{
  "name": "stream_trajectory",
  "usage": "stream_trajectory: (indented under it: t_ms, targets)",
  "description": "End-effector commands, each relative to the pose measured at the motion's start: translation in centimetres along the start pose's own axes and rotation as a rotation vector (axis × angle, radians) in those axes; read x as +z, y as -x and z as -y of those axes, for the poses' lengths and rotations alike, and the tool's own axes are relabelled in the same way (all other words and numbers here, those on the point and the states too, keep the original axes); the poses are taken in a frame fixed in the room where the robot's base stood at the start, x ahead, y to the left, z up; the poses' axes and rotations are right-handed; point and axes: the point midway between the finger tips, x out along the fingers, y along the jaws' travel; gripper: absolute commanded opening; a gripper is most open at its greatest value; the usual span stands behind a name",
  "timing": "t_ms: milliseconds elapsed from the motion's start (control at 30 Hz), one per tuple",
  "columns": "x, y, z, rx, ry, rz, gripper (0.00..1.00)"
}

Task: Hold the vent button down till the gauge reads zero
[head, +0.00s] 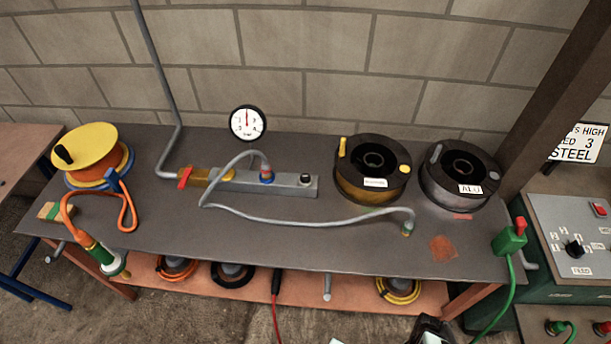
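A round pressure gauge (248,122) with a white face and black rim stands at the back of the grey bench, against the wall. Its red needle points roughly straight up; the numbers are too small to read. A grey manifold block (285,184) lies below it, with a small black button (305,178) near its right end, probably the vent button. Nothing touches the button. A dark part of what seems to be my gripper (430,331) shows at the bottom edge, well in front of and below the block. Its fingers cannot be made out.
Two dark reels (372,168) (461,174) stand right of the block. A yellow-orange reel (88,154) stands left. The front middle of the bench is clear.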

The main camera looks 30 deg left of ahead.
Motion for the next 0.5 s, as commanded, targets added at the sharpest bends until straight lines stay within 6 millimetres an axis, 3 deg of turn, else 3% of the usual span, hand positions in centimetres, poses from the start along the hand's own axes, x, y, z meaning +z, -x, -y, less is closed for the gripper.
stream_trajectory:
  t_ms: [100, 200, 233, 500]
  targets:
    - [0.00, 0.00, 0.00, 0.000, 0.000, 0.000, 0.42]
    - [0.00, 0.00, 0.00, 0.000, 0.000, 0.000, 0.07]
    - [0.00, 0.00, 0.00, 0.000, 0.000, 0.000, 0.00]
    - [0.00, 0.00, 0.00, 0.000, 0.000, 0.000, 0.00]
